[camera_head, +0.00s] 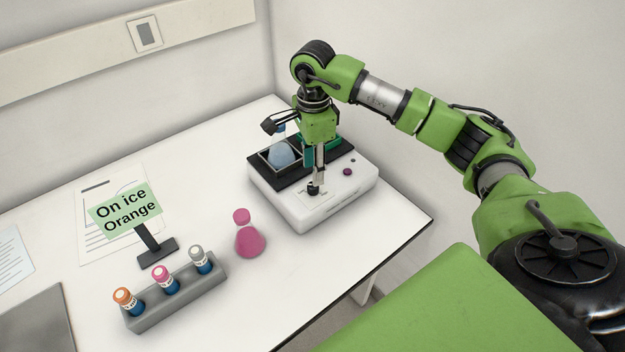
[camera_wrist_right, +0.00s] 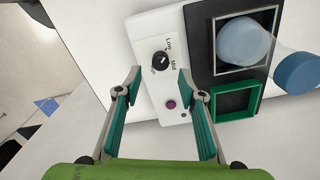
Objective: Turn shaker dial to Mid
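The shaker (camera_head: 345,196) is a white box with a black top, near the table's right edge. Its black dial (camera_head: 313,188) is on the front part of the white top; in the right wrist view the dial (camera_wrist_right: 160,61) has "Low" and "Mid" printed beside it. I cannot tell for sure which label its pointer faces. My right gripper (camera_head: 315,178) points down over the dial. In the right wrist view the gripper's fingers (camera_wrist_right: 159,78) are apart, with the dial between and slightly beyond the tips; no contact shows. My left gripper is not in view.
A blue-filled flask (camera_head: 281,155) sits in the shaker's black tray, beside a green holder (camera_wrist_right: 237,101). A purple button (camera_head: 347,171) is near the dial. A pink flask (camera_head: 249,240), a tube rack (camera_head: 180,301) and an "On ice Orange" sign (camera_head: 126,208) stand to the left.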

